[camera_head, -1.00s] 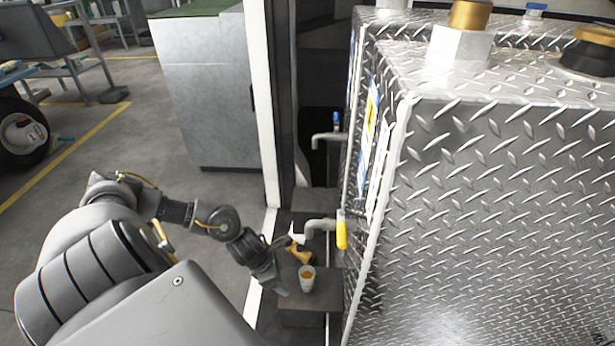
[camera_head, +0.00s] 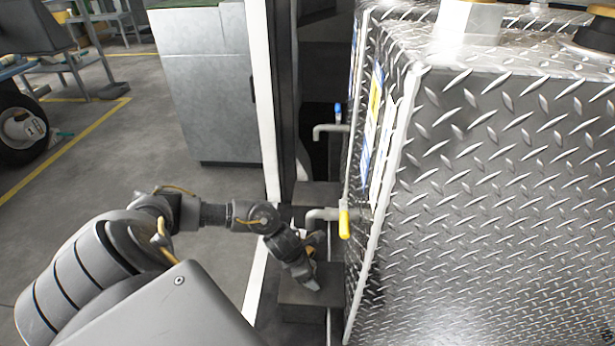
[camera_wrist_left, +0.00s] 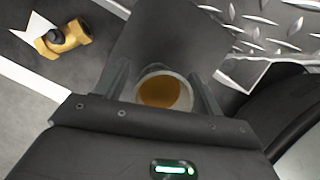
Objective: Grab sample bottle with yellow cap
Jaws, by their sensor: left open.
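The sample bottle shows in the left wrist view as a round, pale-rimmed container (camera_wrist_left: 160,92) with an amber-yellow top, seen from above. My left gripper (camera_wrist_left: 164,95) is open, with one finger on each side of it. Whether the fingers touch it I cannot tell. In the head view my left gripper (camera_head: 307,278) points down over the grey block beside the metal tank and hides the bottle. My right gripper is not in view.
A tap with a yellow handle (camera_head: 344,222) juts from the diamond-plate tank (camera_head: 490,190) just above my left gripper. A brass fitting (camera_wrist_left: 66,38) lies nearby. The grey block (camera_head: 300,308) is narrow. A white-edged door frame (camera_head: 266,120) stands to the left.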

